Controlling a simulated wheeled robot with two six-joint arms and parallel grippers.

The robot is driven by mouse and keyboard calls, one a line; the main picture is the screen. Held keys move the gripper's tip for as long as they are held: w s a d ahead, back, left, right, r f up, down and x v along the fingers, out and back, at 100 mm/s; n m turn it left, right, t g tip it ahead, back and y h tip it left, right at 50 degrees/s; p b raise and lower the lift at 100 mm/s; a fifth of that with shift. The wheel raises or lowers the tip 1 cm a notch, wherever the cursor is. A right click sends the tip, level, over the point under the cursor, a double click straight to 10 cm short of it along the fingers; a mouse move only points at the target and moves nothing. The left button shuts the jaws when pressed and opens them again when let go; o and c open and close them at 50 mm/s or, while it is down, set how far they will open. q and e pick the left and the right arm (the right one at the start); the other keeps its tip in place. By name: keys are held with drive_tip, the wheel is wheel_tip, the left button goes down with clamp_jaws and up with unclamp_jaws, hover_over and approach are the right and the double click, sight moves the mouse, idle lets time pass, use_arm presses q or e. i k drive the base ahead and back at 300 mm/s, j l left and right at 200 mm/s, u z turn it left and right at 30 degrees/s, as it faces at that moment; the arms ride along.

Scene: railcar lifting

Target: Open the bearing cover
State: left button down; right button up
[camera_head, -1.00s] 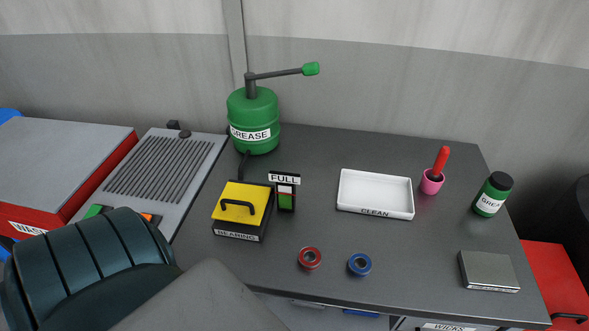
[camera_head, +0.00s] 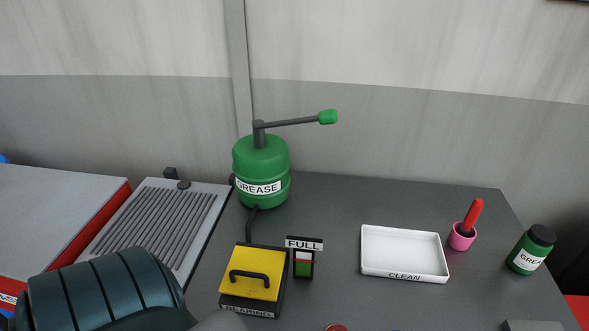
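The bearing box (camera_head: 250,307) stands on the dark table, its label partly cut by my arm in front. Its yellow cover (camera_head: 246,272) lies flat on top, closed, with a black handle (camera_head: 250,277). Neither gripper is in view. A dark ribbed rounded part and a grey part, seemingly of my own arm, fill the lower left.
A green grease pump (camera_head: 262,171) with a long lever stands behind the box. Beside the box is a FULL gauge (camera_head: 304,261). A white CLEAN tray (camera_head: 404,252), pink cup (camera_head: 461,238) and green jar (camera_head: 531,250) stand to the right. A ribbed grate (camera_head: 158,222) lies left.

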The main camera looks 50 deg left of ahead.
sight(256, 274)
drive_tip(key=j+u, duration=0.1)
drive_tip(key=u, duration=0.65)
drive_tip(key=i+u, duration=0.15)
drive_tip(key=i, duration=0.3)
drive_tip(key=k, duration=1.45)
drive_tip(key=i, duration=0.7)
